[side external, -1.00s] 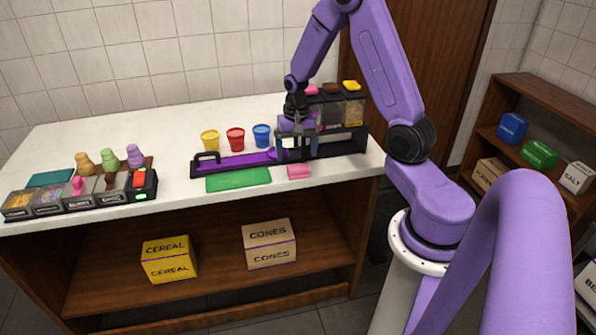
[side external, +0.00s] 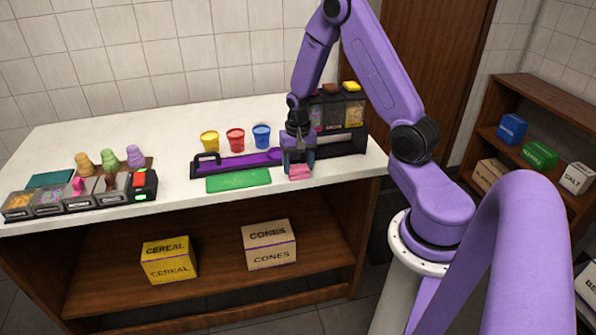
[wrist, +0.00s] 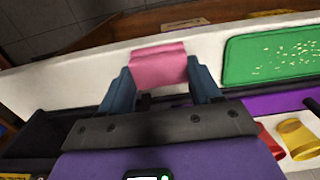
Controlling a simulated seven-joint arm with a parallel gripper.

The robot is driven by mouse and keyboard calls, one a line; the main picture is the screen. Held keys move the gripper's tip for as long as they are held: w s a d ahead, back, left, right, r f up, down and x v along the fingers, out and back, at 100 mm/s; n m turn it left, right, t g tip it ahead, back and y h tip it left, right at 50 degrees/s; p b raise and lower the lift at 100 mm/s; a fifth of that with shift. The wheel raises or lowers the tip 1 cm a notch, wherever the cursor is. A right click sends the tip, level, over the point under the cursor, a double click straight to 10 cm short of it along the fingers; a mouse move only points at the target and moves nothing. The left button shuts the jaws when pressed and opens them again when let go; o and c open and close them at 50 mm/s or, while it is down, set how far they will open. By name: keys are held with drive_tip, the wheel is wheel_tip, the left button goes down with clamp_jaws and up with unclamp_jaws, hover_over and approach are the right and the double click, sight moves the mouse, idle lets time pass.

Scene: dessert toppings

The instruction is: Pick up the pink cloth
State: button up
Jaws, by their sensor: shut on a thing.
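The pink cloth (side external: 299,172) is at the front edge of the white counter, to the right of the green mat. In the wrist view the pink cloth (wrist: 158,66) sits between my two blue-grey fingers. My gripper (side external: 299,163) points down at the cloth, and it also shows in the wrist view (wrist: 160,88). It is shut on the cloth, which bunches up between the fingertips. I cannot tell whether the cloth is clear of the counter.
A green mat (side external: 239,180) with light specks lies left of the cloth. Behind it are a purple tray (side external: 240,160) and yellow (side external: 210,141), red (side external: 235,139) and blue (side external: 261,136) cups. Topping dispensers (side external: 337,112) stand at back right.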

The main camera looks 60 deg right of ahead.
sight(298, 167)
drive_tip(key=shift+r, duration=0.15)
drive_tip(key=shift+w+r, duration=0.1)
drive_tip(key=shift+r, duration=0.45)
wheel_tip(298, 167, up, 2)
drive_tip(key=shift+r, duration=0.1)
drive_tip(key=s+a+r, duration=0.2)
drive_tip(key=s+r, duration=0.2)
drive_tip(key=s, duration=0.2)
drive_tip(key=s+a+r, duration=0.3)
drive_tip(key=s+r, duration=0.2)
drive_tip(key=s, duration=0.2)
drive_tip(key=shift+a+r, duration=0.2)
drive_tip(key=shift+a, duration=0.05)
